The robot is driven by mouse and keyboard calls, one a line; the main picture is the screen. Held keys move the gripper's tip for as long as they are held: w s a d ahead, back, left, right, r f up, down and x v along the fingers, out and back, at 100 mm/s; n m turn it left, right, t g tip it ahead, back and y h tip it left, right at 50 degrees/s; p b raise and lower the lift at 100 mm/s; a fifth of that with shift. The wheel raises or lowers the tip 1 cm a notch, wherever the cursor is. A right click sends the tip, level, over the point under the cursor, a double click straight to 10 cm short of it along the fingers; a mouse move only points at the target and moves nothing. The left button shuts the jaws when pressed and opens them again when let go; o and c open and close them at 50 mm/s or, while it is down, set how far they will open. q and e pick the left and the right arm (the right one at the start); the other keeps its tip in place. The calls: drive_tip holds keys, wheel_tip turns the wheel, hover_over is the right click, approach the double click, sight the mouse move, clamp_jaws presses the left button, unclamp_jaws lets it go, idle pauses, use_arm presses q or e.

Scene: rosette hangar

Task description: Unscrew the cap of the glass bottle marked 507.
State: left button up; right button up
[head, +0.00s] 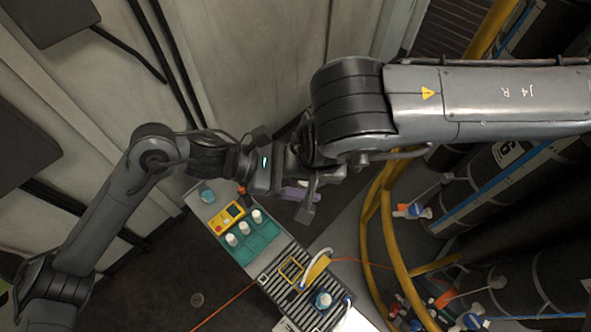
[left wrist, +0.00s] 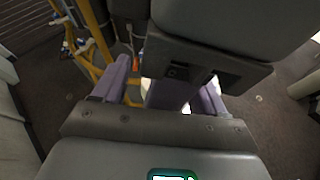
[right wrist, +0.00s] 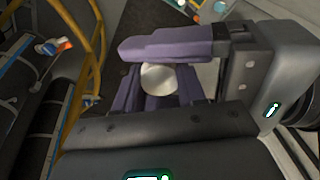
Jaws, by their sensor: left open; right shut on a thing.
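My right gripper (right wrist: 156,92) is shut with a round silver disc, which looks like the bottle's cap (right wrist: 158,78), between its purple fingers in the right wrist view. My left gripper (left wrist: 162,90) is open. Its fingers lie apart on both sides of a right gripper finger in the left wrist view. The two grippers meet crosswise, close together; in the right wrist view one left finger passes just above the disc. In the head view they meet above the bench's far end, mostly hidden by my arms. The bottle's glass body and the 507 mark cannot be made out.
Yellow pipes (head: 368,235) and dark cylinders (head: 500,180) stand to the right. A pale wall rises behind.

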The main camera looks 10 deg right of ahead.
use_arm(q)
drive_tip(key=c, duration=1.1)
use_arm(e)
drive_tip(key=o, duration=1.3)
drive_tip(key=shift+a, duration=0.1)
drive_tip(key=shift+c, duration=0.2)
